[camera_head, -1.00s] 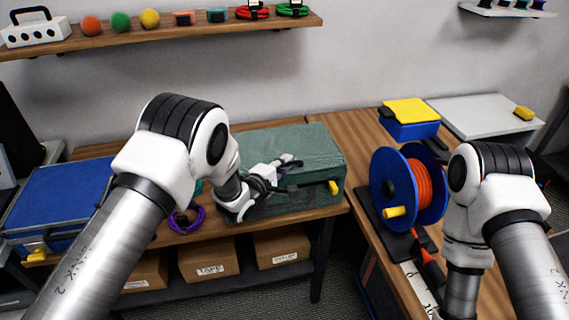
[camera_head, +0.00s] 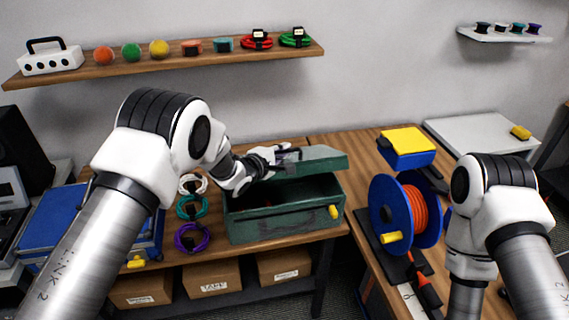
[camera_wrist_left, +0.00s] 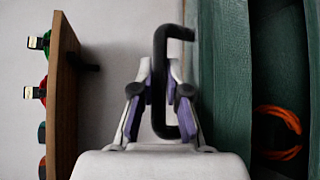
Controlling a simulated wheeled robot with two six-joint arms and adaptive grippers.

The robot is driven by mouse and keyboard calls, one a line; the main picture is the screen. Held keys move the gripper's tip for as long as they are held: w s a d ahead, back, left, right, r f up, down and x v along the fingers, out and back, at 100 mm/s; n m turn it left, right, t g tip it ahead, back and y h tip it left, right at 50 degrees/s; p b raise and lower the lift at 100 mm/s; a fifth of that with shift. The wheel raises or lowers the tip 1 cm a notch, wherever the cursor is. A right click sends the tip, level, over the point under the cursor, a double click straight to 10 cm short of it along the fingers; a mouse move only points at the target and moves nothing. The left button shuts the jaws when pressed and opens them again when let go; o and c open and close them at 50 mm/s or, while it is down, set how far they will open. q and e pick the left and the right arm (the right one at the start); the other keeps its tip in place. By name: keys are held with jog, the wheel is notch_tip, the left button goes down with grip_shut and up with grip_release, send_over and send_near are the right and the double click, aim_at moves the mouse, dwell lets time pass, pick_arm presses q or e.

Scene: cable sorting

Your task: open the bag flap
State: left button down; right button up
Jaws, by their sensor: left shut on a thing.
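The green bag (camera_head: 285,228) stands on the wooden table with its flap (camera_head: 320,160) raised at the back, and its dark inside shows. A yellow piece (camera_head: 333,211) sits on its front. My left gripper (camera_head: 284,152) is at the flap's left part, above the opening. In the left wrist view my left gripper (camera_wrist_left: 160,78) is shut on the black flap handle (camera_wrist_left: 159,112), beside the green flap (camera_wrist_left: 228,90). An orange cable (camera_wrist_left: 279,132) shows inside the bag. My right arm is at the right; its gripper is out of view.
White, teal and purple cable coils (camera_head: 191,237) lie left of the bag. A blue case (camera_head: 45,225) is further left. A blue reel with orange cable (camera_head: 410,210) stands right of the bag.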

pick_arm(q)
jog(key=shift+w+a+r+p, duration=0.15)
jog(key=shift+w+r+p, duration=0.05)
jog(key=shift+w+r, duration=0.45)
jog(key=shift+w+a+r+p, duration=0.15)
jog(key=shift+w+r, duration=0.35)
jog(key=shift+r, duration=0.15)
jog(key=c, duration=1.4)
grip_release()
jog(key=shift+c, duration=0.2)
jog(key=shift+d, duration=0.1)
jog(key=shift+s, duration=0.1)
jog(key=v, duration=1.1)
jog(key=shift+s, duration=0.4)
jog(key=shift+f, duration=0.1)
